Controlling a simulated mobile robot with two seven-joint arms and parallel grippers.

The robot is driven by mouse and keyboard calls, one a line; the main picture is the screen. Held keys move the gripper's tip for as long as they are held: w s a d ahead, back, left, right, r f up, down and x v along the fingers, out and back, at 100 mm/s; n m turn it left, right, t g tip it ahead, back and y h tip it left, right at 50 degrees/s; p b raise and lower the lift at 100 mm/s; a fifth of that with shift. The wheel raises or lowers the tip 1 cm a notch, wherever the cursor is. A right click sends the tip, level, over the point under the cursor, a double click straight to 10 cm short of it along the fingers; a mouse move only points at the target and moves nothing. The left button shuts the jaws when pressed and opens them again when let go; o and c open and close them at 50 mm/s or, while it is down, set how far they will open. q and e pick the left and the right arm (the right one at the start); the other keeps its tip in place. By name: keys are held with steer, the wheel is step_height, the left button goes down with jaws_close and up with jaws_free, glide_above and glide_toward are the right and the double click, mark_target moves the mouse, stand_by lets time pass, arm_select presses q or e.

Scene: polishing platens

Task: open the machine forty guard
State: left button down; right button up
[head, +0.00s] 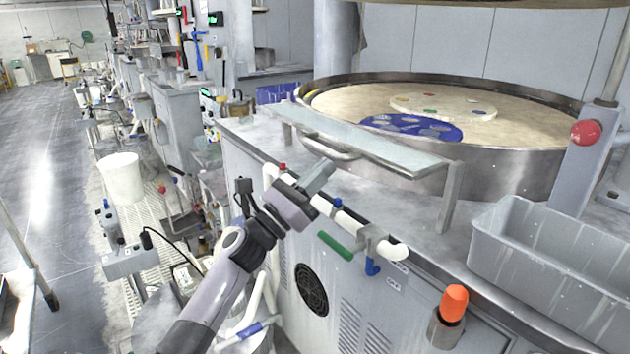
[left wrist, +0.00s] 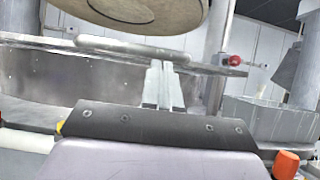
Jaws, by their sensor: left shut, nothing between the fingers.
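The guard (head: 375,140) is a long pale bar-like panel on posts along the front edge of the round polishing machine. A curved metal handle (head: 330,147) sticks out from its front side. My left gripper (head: 322,172) is shut and empty, just below and in front of the handle. In the left wrist view the shut fingers (left wrist: 165,72) point towards the guard's edge, and the handle (left wrist: 130,48) runs across just beyond their tips. I cannot tell whether they touch it. My right gripper is not in view.
The round platen (head: 350,105) behind the guard carries a blue disc (head: 410,127) and a pale disc (head: 443,107). A grey bin (head: 550,262) stands at the right, near an orange knob (head: 453,303). White pipes (head: 345,220) run along the machine front below my gripper.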

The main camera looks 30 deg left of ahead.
arm_select(q)
steer(key=shift+r, duration=0.1)
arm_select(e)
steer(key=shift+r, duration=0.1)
arm_select(q)
step_height(320, 180, up, 3)
steer(key=shift+r+p, duration=0.2)
steer(key=shift+p, duration=0.85)
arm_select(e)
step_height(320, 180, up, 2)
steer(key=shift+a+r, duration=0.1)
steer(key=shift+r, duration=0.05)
arm_select(q)
steer(key=shift+s+f, duration=0.1)
steer(key=shift+f, duration=0.05)
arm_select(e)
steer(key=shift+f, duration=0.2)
